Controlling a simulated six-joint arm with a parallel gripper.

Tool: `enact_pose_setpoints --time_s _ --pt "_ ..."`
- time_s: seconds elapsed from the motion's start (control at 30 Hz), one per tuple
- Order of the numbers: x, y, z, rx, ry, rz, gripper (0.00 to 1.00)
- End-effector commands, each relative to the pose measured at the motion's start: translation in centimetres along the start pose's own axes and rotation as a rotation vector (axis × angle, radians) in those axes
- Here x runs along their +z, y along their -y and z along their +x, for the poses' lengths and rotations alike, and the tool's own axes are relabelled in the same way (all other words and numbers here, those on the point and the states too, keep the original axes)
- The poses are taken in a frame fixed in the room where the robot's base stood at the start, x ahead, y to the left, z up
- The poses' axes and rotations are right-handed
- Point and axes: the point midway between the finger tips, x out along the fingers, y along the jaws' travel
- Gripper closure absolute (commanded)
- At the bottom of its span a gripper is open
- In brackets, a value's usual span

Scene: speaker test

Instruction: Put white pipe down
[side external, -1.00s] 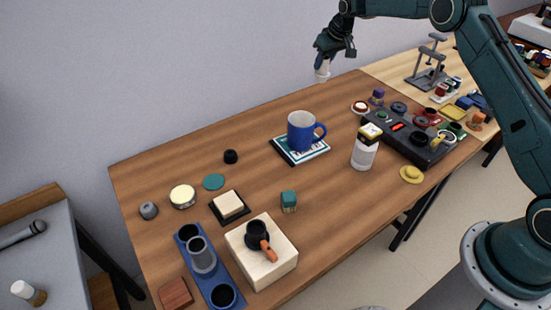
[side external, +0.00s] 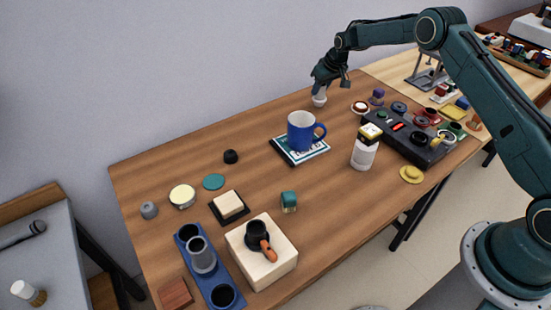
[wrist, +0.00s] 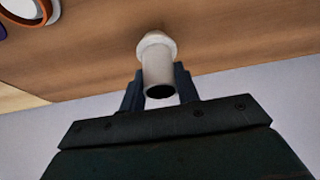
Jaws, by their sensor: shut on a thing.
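The white pipe (side external: 319,97) is a short, pale tube with a wider collar at its lower end. My gripper (side external: 320,88) is shut on it at the back edge of the wooden table (side external: 255,121), beyond the blue mug. In the wrist view the pipe (wrist: 158,68) stands between the two dark fingers (wrist: 158,92), its dark open end facing the camera and its collar at or just above the wood. I cannot tell whether the collar touches the table.
A blue mug (side external: 301,131) stands on a book (side external: 286,152) in front of the pipe.

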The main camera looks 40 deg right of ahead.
Motion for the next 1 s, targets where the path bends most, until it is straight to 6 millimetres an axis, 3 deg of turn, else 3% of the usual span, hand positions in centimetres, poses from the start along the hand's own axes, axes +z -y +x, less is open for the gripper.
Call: enact_pose_setpoints --time_s 0.13,0.57,0.6,0.7,1.0 --pt "0.40 0.00 1.02 0.000 -0.001 0.000 0.91" --pt "0.53 0.00 1.34 0.000 -0.001 0.000 0.91" --pt "0.54 0.00 1.35 0.000 -0.001 0.000 0.65" --pt "0.53 0.00 1.33 0.000 -0.001 0.000 0.47" --pt "0.51 0.00 1.29 0.000 -0.001 0.000 0.47"
